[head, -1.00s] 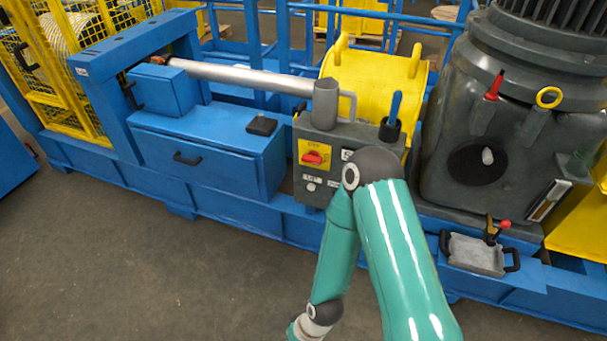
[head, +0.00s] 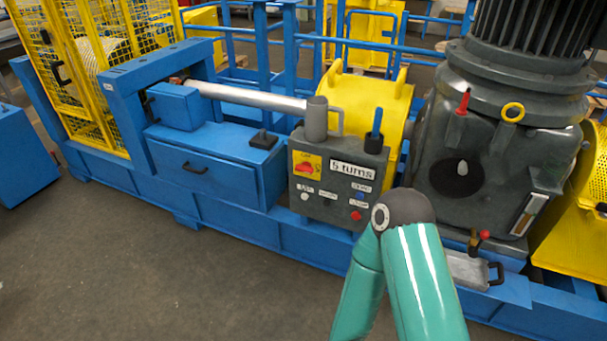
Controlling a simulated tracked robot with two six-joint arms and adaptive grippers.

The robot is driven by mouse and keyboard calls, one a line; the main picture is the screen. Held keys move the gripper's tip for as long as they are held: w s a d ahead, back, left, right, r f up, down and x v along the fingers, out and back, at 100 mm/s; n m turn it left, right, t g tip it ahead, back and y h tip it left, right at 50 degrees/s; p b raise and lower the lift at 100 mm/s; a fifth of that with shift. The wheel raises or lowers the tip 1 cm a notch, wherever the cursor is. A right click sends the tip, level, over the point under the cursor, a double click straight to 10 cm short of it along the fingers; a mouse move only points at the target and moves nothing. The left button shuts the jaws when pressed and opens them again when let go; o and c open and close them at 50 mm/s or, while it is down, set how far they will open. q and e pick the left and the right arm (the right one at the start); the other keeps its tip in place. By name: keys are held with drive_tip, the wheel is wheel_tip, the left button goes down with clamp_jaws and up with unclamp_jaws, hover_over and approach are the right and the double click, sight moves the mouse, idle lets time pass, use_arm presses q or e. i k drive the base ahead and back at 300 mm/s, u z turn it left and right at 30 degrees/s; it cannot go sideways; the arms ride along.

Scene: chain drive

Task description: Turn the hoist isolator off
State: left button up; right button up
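The hoist isolator (head: 304,167) is a red rotary handle on a yellow plate, at the upper left of the grey control box's front. Its handle looks slanted, but the small lettering around it is too blurred to read its position. The control box (head: 332,205) also carries a "5 turns" label (head: 352,170) and small white, blue and red buttons below. A green arm link of mine stands at the bottom, right of and below the box. It does not cover the isolator. Neither gripper shows in the head view.
A blue drawer cabinet (head: 205,165) is to the left, a large grey motor housing (head: 490,150) to the right. The floor in front is clear.

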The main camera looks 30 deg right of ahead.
sight(305, 168)
drive_tip(key=z, duration=0.05)
drive_tip(key=i, duration=0.9)
drive_tip(key=u, duration=0.05)
